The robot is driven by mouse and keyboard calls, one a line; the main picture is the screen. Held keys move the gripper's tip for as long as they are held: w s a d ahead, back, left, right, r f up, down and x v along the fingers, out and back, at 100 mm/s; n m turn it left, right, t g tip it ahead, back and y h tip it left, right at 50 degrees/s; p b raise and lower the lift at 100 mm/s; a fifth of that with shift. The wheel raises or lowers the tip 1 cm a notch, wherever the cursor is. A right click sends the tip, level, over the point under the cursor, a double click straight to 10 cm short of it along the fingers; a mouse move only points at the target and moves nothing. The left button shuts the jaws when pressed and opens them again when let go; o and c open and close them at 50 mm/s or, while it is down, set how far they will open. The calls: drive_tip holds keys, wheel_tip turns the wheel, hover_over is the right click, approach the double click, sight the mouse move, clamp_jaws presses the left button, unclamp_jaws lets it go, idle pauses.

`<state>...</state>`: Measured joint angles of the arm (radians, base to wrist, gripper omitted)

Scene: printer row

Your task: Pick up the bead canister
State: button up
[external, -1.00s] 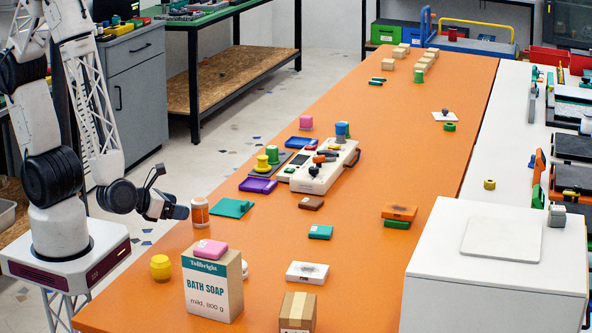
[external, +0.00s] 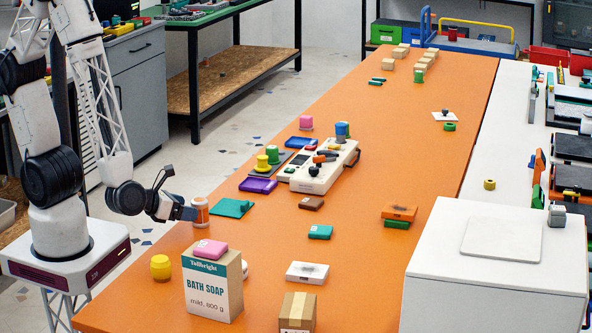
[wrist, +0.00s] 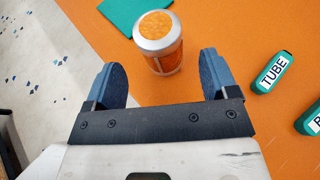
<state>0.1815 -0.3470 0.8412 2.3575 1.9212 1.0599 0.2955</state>
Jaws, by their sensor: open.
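The bead canister looks to be the small clear jar of orange contents with a pale rim (external: 201,212), upright near the left edge of the orange table. In the wrist view the canister (wrist: 158,45) stands just beyond my fingertips, roughly centred in the gap. My gripper (external: 188,213) is low beside the canister on its left, and partly overlaps it in the external view. In the wrist view my gripper (wrist: 161,78) has its two fingers wide apart with nothing between them. I cannot tell whether a finger touches the canister.
A teal square (external: 232,208) lies just beyond the canister. A green block labelled TUBE (wrist: 272,73) lies to the right in the wrist view.

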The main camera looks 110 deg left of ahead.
sight(201, 198)
drive_tip(key=shift+a, duration=0.1)
idle(0.3)
drive_tip(key=shift+x, duration=2.55)
drive_tip(key=shift+w+r, duration=0.1)
drive_tip(key=c, duration=1)
drive_tip(key=shift+r, duration=0.15)
drive_tip(key=shift+c, duration=0.2)
drive_tip(key=shift+r, duration=0.5)
drive_tip(key=shift+s+d+r, duration=0.1)
drive_tip(key=shift+s+r, duration=0.1)
drive_tip(key=shift+r, duration=0.4)
drive_tip(key=shift+s+d+r, duration=0.1)
drive_tip(key=shift+s+r, duration=0.15)
drive_tip(key=shift+r, duration=0.35)
drive_tip(key=s+d+r, duration=0.1)
drive_tip(key=s+d, duration=0.2)
drive_tip(key=s, duration=1.1)
drive_tip(key=shift+s+d, duration=0.2)
